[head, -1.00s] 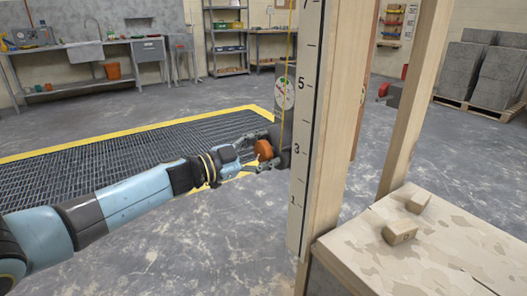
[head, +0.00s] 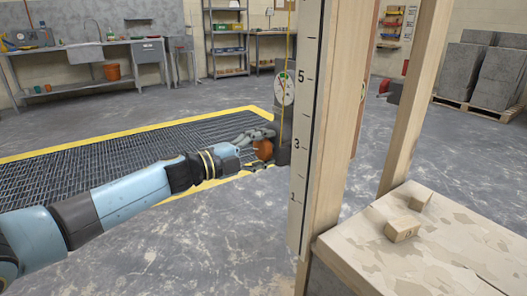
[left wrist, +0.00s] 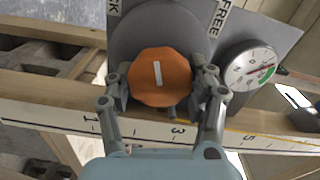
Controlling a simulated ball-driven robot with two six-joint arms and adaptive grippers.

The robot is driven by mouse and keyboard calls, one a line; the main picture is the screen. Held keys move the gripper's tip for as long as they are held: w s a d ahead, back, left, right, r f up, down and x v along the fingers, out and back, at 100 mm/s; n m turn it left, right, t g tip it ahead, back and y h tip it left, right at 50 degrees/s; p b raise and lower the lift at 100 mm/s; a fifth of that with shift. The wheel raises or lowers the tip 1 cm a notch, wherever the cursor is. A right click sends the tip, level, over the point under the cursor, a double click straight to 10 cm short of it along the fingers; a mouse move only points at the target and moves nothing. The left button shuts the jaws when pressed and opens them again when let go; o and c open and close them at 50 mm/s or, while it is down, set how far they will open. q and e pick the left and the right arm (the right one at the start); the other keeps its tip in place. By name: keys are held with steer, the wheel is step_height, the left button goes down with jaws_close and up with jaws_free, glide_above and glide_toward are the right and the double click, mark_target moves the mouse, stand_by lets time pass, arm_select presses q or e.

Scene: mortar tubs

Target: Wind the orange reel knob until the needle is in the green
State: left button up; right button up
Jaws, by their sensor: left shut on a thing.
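The orange reel knob (left wrist: 160,77) has a white bar, close to upright in the left wrist view. It also shows in the head view (head: 263,149). My left gripper (head: 259,151) is shut on the knob, with a finger on each side of it in the left wrist view (left wrist: 166,88). The round white dial (left wrist: 249,71) sits right of the knob on the grey plate. Its red needle (left wrist: 259,70) points right, toward a small green part of the rim; I cannot tell if it is inside the green. My right gripper is not in view.
A numbered white scale board (head: 305,130) on a wooden post stands just right of the knob. A bench top (head: 440,262) with two small blocks is at the lower right. Labels, one reading FREE (left wrist: 223,17), flank the knob. The floor in front is clear.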

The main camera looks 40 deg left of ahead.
arm_select(q)
steer(key=shift+f+m, duration=0.15)
steer(key=shift+m, duration=0.45)
steer(key=o, duration=1.2)
steer(key=shift+s, duration=0.1)
steer(key=v, duration=1.2)
